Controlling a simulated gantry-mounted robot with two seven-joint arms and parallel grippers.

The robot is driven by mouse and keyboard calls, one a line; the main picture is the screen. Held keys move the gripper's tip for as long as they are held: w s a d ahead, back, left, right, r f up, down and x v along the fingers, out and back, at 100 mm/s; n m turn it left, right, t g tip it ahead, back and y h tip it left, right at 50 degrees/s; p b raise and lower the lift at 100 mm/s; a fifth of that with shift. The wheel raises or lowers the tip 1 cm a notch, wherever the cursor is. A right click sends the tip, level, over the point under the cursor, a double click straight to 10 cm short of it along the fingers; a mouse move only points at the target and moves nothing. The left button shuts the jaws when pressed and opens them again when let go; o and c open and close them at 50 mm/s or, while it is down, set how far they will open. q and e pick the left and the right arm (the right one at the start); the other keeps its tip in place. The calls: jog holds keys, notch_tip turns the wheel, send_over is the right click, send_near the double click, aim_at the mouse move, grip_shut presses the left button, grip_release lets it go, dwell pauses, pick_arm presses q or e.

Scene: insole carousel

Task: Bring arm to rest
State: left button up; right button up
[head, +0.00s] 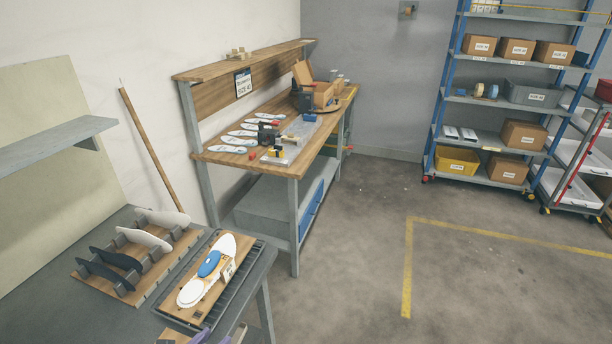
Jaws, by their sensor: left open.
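Only a small part of my left gripper (232,336) shows, at the bottom edge of the head view, by the front edge of the near grey bench (75,240). Its fingers are apart, and I see nothing between them. Most of it and its arm are cut off by the frame. On the bench, a white insole with a blue patch (209,264) lies on a wooden board in a dark tray (256,254). My right gripper is not in view.
A wooden rack (95,270) holds dark and light insoles upright on the bench, left of the tray. A workbench (262,165) with insoles and tools stands behind. Shelving (447,98) with boxes is at the right. The floor with yellow lines (407,265) is clear.

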pick_arm(q)
jog(key=s+d+f+n+g, duration=0.2)
jog(key=s+d+f+n, duration=0.3)
jog(key=s+f+n, duration=0.35)
jog(key=s+a+f+n+g+y, duration=0.15)
jog(key=s+n, duration=0.35)
jog(key=n, duration=0.5)
jog(key=s+a+n+g+y, duration=0.1)
jog(key=s+a+n+g, duration=0.25)
jog(key=n, duration=0.55)
jog(key=s+a+f+n+g+y, duration=0.15)
jog(key=s+n, duration=0.35)
jog(key=n, duration=0.5)
notch_tip(320, 180, up, 33)
jog(key=p, duration=3.2)
jog(key=shift+a+g, duration=0.2)
jog(key=shift+g, duration=0.15)
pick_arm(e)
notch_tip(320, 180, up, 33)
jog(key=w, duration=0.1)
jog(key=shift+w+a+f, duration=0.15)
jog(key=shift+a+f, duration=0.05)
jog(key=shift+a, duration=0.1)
pick_arm(q)
jog(key=shift+s, duration=0.1)
